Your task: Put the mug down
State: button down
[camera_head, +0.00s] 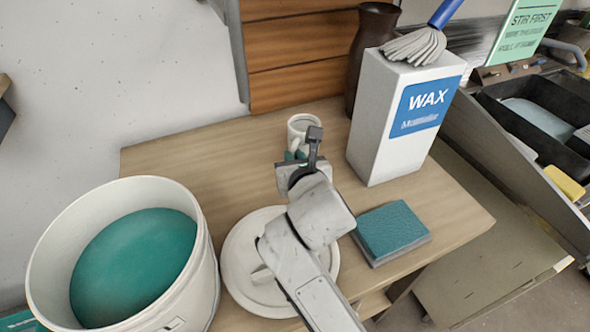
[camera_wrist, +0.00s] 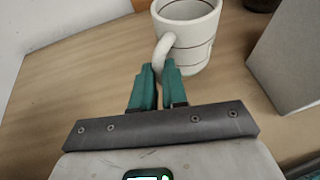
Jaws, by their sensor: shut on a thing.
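The mug (camera_wrist: 196,52) is off-white with thin dark bands. In the wrist view it is upright at the top, with its handle toward me. My gripper (camera_wrist: 160,70) has its teal fingertips closed at the lower part of the handle. In the head view the mug (camera_head: 301,125) shows just beyond my gripper (camera_head: 295,155), near the back of the wooden table (camera_head: 190,155). My wrist hides part of the mug there. I cannot tell whether its base touches the table top.
A white WAX box (camera_head: 378,130) with a brush (camera_head: 415,46) on it stands right of the mug, a dark vase (camera_head: 373,35) behind. A teal-topped sponge (camera_head: 392,230), a white lid (camera_head: 240,265) and a bucket of teal glaze (camera_head: 190,290) are nearer. Bare table lies left of the mug.

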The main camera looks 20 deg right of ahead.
jog(key=shift+w+d+f, duration=0.1)
jog(key=shift+f, duration=0.8)
jog(key=shift+w+d+f, duration=0.1)
jog(key=shift+f, duration=0.75)
jog(key=shift+f, duration=0.1)
jog(key=c, duration=1.2)
grip_release()
jog(key=shift+f, duration=0.1)
jog(key=shift+o, duration=0.2)
jog(key=shift+s+a+r, duration=0.1)
jog(key=shift+s+r, duration=0.1)
jog(key=shift+r, duration=0.05)
jog(key=v, duration=1.1)
jog(key=shift+s+a+r, duration=0.1)
jog(key=shift+s+r, duration=0.05)
jog(key=shift+s, duration=0.1)
